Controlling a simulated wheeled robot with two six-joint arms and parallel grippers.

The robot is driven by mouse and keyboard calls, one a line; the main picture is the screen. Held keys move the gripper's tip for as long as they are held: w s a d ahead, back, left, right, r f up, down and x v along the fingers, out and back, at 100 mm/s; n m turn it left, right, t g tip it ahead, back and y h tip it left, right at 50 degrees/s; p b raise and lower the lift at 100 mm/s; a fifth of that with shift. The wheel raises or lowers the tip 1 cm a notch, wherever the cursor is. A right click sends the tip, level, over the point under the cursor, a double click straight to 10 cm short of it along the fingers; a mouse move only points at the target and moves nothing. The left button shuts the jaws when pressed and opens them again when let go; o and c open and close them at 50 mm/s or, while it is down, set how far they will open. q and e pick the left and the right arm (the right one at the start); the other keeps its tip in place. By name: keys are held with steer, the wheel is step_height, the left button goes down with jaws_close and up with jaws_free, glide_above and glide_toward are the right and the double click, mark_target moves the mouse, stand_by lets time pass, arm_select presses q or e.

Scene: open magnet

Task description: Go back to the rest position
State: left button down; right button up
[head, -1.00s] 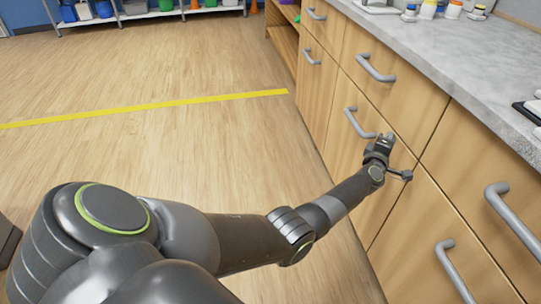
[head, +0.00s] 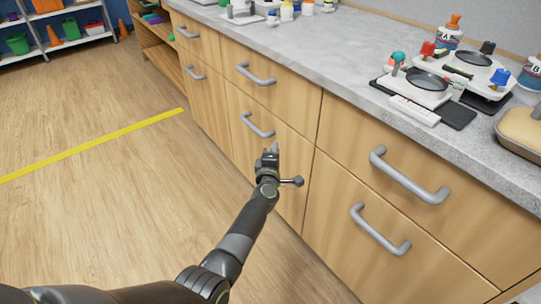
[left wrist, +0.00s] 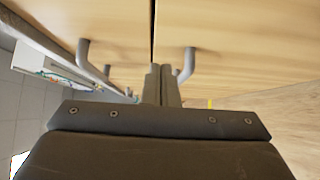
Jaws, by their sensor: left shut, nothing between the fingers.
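My left gripper (head: 270,152) is in front of the wooden cabinet, just below the lower middle drawer handle (head: 257,125). Its fingers are together with nothing between them. In the left wrist view the shut fingers (left wrist: 162,84) point toward the drawer fronts, with one grey handle (left wrist: 186,66) close beside them on the right and another (left wrist: 92,62) on the left. I cannot tell whether the fingers touch the handle. All the drawers look closed. My right gripper is out of view.
A grey countertop (head: 330,60) runs above the drawers, carrying instruments (head: 425,88), bottles and a tan object (head: 522,133). Right-hand drawer handles (head: 408,178) stick out near my arm. Open wooden floor (head: 90,200) with a yellow line (head: 95,145) lies to the left. Shelves with bins stand far back.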

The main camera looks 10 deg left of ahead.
arm_select(q)
steer(key=shift+s+p, duration=0.6)
steer(key=shift+s, duration=1.85)
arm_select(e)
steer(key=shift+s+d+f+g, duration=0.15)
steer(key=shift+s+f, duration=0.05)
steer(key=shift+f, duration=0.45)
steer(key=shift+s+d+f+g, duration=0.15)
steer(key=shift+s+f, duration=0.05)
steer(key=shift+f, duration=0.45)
